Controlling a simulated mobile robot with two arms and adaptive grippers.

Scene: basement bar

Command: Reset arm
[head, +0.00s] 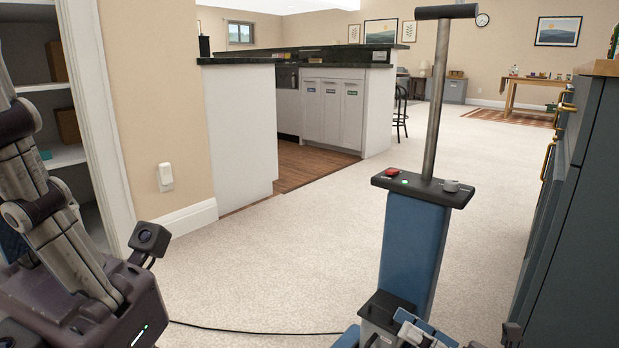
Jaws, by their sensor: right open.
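My right gripper (420,334) shows only in part at the bottom edge of the head view, right of centre. It is open, and I see nothing held in it. It appears close to the foot of a blue upright machine, perhaps a vacuum cleaner (412,245); I cannot tell whether they touch. My left arm (60,245) is bent at the left side, in front of the wall and an open closet. My left gripper's fingers are out of view.
The blue machine has a tall grey pole and black handle (446,12). A thin black cord (250,329) crosses the carpet. A dark cabinet (570,200) lines the right side, a bar counter (240,130) stands behind. Carpet (310,250) between is open.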

